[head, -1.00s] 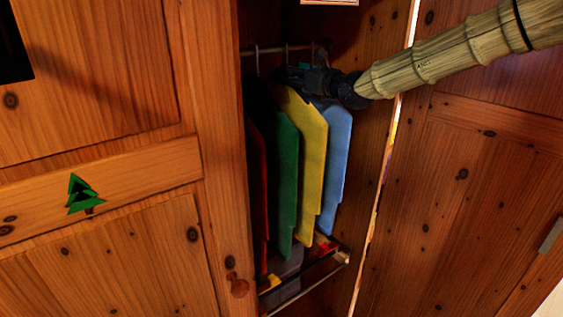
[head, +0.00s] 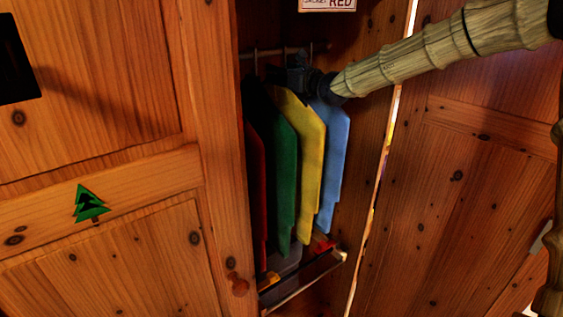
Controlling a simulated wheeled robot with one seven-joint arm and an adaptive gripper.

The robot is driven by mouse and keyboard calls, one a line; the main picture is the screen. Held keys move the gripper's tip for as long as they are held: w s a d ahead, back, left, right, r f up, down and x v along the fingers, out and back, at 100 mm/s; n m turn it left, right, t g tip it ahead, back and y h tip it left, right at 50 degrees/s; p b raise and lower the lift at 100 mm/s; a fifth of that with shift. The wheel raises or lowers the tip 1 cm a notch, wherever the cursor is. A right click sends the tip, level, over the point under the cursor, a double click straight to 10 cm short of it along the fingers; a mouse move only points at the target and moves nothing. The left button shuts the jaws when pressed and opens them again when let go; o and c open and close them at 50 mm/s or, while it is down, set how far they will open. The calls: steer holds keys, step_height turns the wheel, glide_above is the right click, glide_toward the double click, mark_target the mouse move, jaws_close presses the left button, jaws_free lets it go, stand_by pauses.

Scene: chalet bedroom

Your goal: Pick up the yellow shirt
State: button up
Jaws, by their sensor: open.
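The yellow shirt (head: 309,150) hangs in the open wardrobe in the head view, between a green shirt (head: 281,185) on its left and a blue shirt (head: 334,160) on its right. A red shirt (head: 257,190) hangs at the far left. My gripper (head: 296,68) is dark and open, up by the rail at the tops of the yellow and blue shirts. The yellow shirt's top and its hanger are partly hidden by my gripper. I cannot tell whether the fingers touch the hanger.
The hanging rail (head: 268,51) runs across the wardrobe's top. A tray-like holder (head: 305,281) with small coloured items lies below the shirts. The left door (head: 110,255) and right door panel (head: 470,200) flank the narrow opening. A sign (head: 327,5) is at the top.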

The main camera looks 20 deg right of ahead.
jaws_close()
steer(key=shift+r, duration=0.15)
stand_by(0.4)
